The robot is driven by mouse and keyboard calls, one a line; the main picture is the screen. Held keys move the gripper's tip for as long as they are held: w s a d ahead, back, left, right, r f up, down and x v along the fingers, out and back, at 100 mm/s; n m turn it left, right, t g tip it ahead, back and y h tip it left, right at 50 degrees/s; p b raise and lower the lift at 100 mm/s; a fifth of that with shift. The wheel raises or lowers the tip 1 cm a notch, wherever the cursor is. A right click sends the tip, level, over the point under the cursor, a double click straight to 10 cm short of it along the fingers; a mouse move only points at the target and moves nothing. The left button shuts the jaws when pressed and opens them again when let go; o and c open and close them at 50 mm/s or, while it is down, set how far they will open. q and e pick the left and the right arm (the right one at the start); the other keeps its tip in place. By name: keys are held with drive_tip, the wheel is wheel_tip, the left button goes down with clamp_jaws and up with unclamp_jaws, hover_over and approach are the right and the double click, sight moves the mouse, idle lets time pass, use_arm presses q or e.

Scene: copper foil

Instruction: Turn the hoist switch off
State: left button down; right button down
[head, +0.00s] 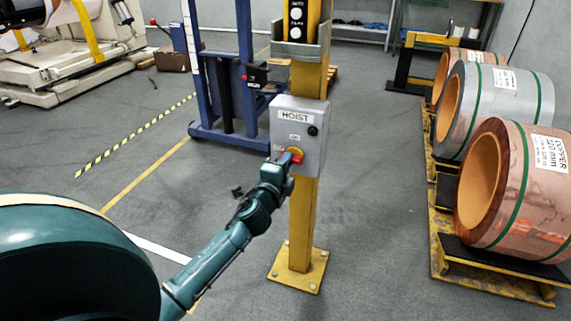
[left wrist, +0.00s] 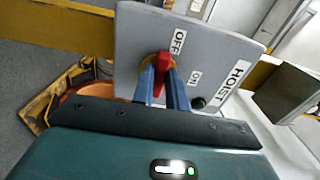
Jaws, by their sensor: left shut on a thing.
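The hoist switch box (head: 314,150) is grey and mounted on a yellow post, with a HOIST label, an ON label and a dark round button. It also shows in the left wrist view (left wrist: 135,35), turned on its side. Its red switch handle (left wrist: 164,60) sits on a yellow-orange base beside the OFF label (left wrist: 178,42); the ON label (left wrist: 195,78) is farther toward HOIST. My left gripper (head: 287,160) is at the handle, its two blue fingers shut on either side of it. The fingers partly hide the handle, so its exact angle is hard to tell.
The yellow post (head: 302,215) is bolted to the floor. Copper and silver coils (head: 510,222) stand on yellow pallets at the right. A blue lifting frame (head: 246,70) stands behind the post at left. Grey floor is open between post and coils.

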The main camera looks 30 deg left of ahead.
use_arm(q)
drive_tip(key=c, duration=1.4)
unclamp_jaws()
drive_tip(key=p+v, duration=0.1)
drive_tip(key=v, duration=1.2)
use_arm(e)
drive_tip(key=shift+d+m+g+h, duration=0.3)
drive_tip(key=shift+g+h, duration=0.1)
drive_tip(key=shift+h, duration=0.1)
use_arm(q)
drive_tip(key=shift+s, duration=0.1)
